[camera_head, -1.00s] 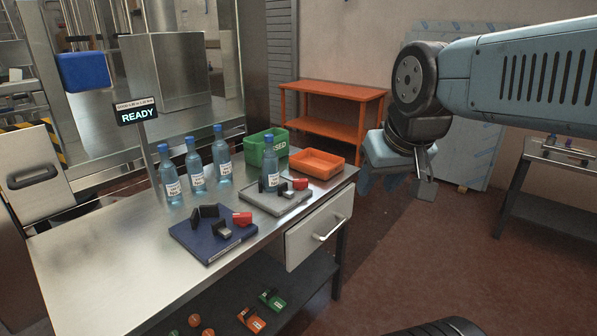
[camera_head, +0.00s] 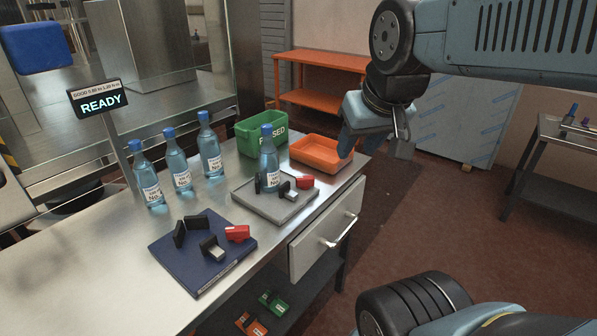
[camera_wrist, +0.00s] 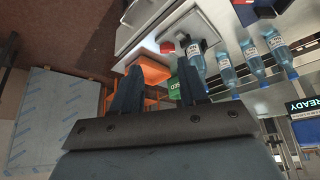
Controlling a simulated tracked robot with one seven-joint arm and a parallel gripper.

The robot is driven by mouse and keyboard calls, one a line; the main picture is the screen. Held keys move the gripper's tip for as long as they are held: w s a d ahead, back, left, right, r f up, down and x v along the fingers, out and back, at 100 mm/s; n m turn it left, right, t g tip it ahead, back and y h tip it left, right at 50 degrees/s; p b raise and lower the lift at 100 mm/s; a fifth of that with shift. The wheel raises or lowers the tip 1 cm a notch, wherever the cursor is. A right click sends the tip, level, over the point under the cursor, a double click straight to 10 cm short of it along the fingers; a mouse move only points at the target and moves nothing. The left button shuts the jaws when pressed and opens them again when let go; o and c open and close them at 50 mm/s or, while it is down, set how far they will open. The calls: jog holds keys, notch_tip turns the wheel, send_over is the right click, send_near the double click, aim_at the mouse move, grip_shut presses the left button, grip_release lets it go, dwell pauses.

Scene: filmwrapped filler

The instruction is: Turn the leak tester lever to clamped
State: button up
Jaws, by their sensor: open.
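Two fixtures with black blocks and a red lever-like part stand on the steel bench (camera_head: 90,265). One is on a grey plate (camera_head: 262,207), with a blue-capped bottle (camera_head: 269,168) upright at its blocks and a red part (camera_head: 304,181) at its right. The other is on a dark blue plate (camera_head: 178,262), without a bottle, with a red part (camera_head: 237,232). I cannot tell which is the leak tester, nor either lever's setting. My gripper (camera_head: 362,142) is open and empty, above and right of the bench. Its parted fingers show in the wrist view (camera_wrist: 158,80).
Three similar bottles (camera_head: 177,167) stand in a row behind the plates, near a READY sign (camera_head: 100,102). A green bin (camera_head: 252,137) and an orange tray (camera_head: 318,152) sit at the bench's far end. A drawer handle (camera_head: 338,232) juts from the bench.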

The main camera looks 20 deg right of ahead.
jog(key=shift+o, duration=0.4)
jog(key=shift+w+r, duration=0.1)
jog(key=shift+w, duration=0.25)
jog(key=n+g, duration=0.6)
jog(key=n, duration=1)
send_over(305, 176)
notch_tip(305, 176, down, 13)
notch_tip(305, 176, down, 13)
jog(key=shift+s, duration=0.15)
jog(key=shift+c, duration=0.3)
jog(key=shift+r, duration=0.1)
grip_shut()
